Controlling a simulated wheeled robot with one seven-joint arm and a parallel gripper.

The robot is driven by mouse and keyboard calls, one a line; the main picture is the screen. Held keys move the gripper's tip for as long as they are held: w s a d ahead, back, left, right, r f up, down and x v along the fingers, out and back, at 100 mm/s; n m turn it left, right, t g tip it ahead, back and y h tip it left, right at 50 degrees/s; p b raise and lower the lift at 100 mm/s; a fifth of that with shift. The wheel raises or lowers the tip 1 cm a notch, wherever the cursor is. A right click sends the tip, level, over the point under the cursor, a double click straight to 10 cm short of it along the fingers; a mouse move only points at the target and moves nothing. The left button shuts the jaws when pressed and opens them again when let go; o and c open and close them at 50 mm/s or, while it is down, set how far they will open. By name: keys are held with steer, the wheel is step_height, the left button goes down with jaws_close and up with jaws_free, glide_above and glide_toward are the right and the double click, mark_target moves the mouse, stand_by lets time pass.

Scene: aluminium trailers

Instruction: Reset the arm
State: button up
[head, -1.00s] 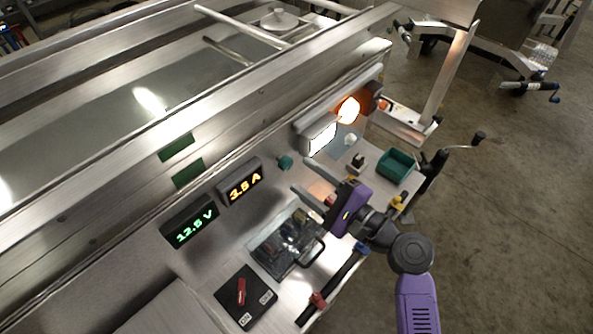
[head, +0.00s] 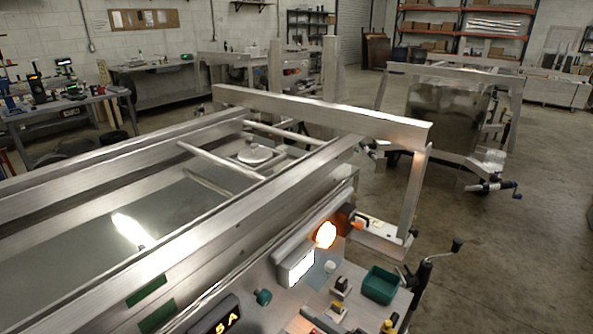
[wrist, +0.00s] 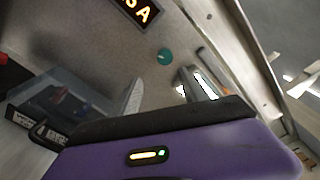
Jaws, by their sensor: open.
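My gripper (wrist: 160,84) shows in the wrist view, with its purple body along the bottom. Its two grey fingers are apart with nothing seen between them. It is over the trailer's control panel. In the wrist view, a teal knob (wrist: 165,56) lies beyond the fingers, an amber display (wrist: 138,10) is at the top, and a clear-covered box (wrist: 62,95) is at the left.
In the head view, the aluminium trailer frame (head: 330,116) fills the left and middle. A lit orange lamp (head: 325,235), a green bin (head: 381,285) and a crank handle (head: 430,270) stand near the panel's right end. Open concrete floor (head: 500,265) lies to the right.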

steer(key=s+d+f+n+t+h, duration=0.1)
steer(key=s+d+f+n+h, duration=0.1)
steer(key=s+d+f+h, duration=0.55)
steer(key=s+d+f+n+h, duration=0.2)
steer(key=s+d+f+h, duration=0.3)
steer(key=s, duration=0.6)
steer(key=s+d+r+n+t, duration=0.1)
steer(key=s+d+r+n, duration=0.1)
steer(key=s+r+n, duration=0.3)
steer(key=s+d+r+n+t, duration=0.1)
steer(key=s+d+r+n, duration=0.2)
steer(key=s+r, duration=0.6)
steer(key=shift+s+r+n+h, duration=0.4)
steer(key=shift+s+n, duration=0.5)
steer(key=shift+n, duration=0.3)
steer(key=shift+f, duration=0.1)
